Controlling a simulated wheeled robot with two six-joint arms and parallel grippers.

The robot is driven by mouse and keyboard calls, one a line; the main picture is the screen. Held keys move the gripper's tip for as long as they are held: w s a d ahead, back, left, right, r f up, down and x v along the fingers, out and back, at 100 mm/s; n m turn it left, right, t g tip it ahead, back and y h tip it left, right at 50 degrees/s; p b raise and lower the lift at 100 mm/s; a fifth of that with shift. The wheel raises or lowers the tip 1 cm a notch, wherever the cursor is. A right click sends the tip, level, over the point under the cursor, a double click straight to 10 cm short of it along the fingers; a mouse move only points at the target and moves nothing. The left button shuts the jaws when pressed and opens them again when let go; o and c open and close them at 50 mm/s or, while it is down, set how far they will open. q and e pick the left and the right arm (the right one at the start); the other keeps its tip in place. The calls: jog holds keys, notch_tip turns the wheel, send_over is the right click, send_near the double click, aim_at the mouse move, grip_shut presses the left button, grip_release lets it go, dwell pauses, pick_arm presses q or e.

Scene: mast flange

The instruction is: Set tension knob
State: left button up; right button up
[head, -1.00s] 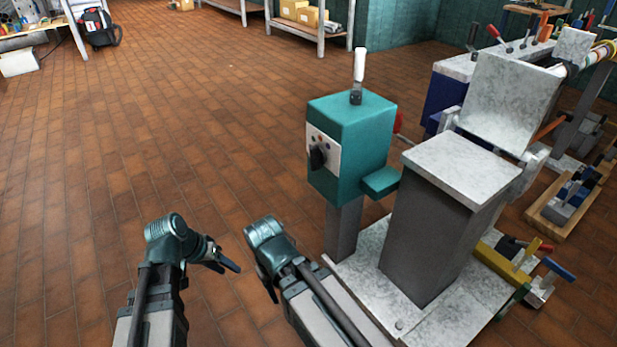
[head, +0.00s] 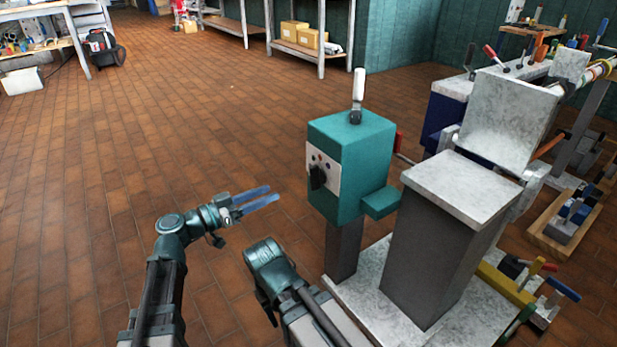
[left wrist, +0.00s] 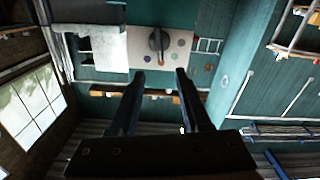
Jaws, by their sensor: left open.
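The black tension knob (head: 317,177) sits on the white panel (head: 324,166) on the left face of a teal box (head: 360,150). In the left wrist view the knob (left wrist: 158,40) shows on its white panel (left wrist: 140,62), with coloured dots beside it. My left gripper (head: 274,193) is open and empty, its fingers pointing at the panel from the left, with a gap to the knob. In the left wrist view the knob lies ahead of and between the two fingertips (left wrist: 159,74). My right gripper (head: 268,306) hangs low in front of the box post; its jaws are mostly hidden.
A white-handled lever (head: 357,95) stands on the box. A grey pedestal with a pale top (head: 462,188) stands close on the right, on a pale base plate (head: 450,325). Tiled floor (head: 130,130) to the left is clear.

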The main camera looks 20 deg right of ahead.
aim_at(310, 176)
pick_arm(q)
jog(key=x, duration=1.3)
jog(key=shift+d+f, duration=0.1)
jog(key=shift+d, duration=0.2)
grip_shut()
